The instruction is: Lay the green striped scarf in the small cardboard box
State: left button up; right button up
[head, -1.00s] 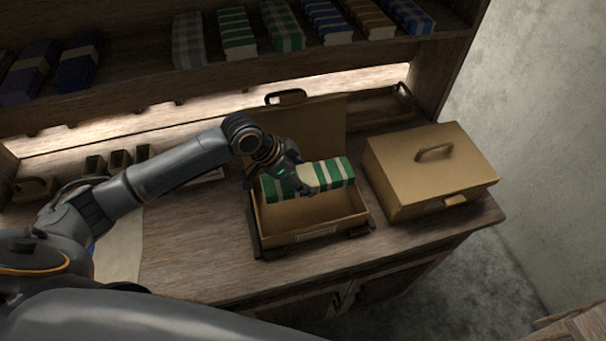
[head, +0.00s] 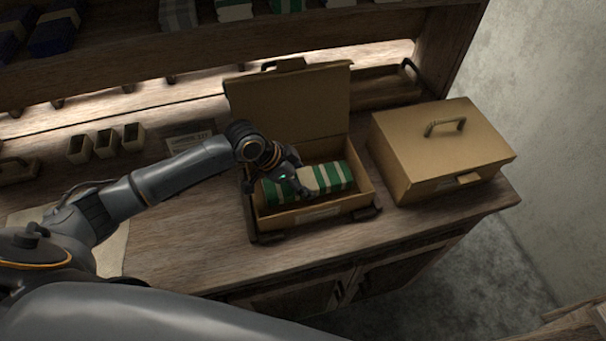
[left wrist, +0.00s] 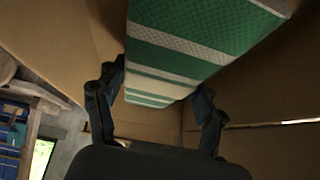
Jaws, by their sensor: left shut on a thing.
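The green and white striped scarf (head: 334,178) is a folded block, level between the walls of the open cardboard box (head: 350,206). The box's lid (head: 290,103) stands up at the back. My left gripper (head: 298,184) is shut on the scarf, reaching in from above and left of its middle. In the left wrist view the scarf (left wrist: 195,40) runs between the two fingers (left wrist: 158,92), with brown box walls around it. I cannot tell whether the scarf touches the box floor. My right gripper is not in view.
A closed cardboard box with a handle (head: 440,155) stands to the right. Small open holders (head: 107,143) and a printed card (head: 188,141) lie at the left. A shelf (head: 230,45) with folded textiles runs above. The bench front (head: 200,265) is clear.

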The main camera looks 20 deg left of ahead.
pick_arm(q)
jog(key=shift+f, duration=0.5)
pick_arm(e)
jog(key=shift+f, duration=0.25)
pick_arm(q)
jog(key=o, duration=1.3)
jog(key=v, duration=1.2)
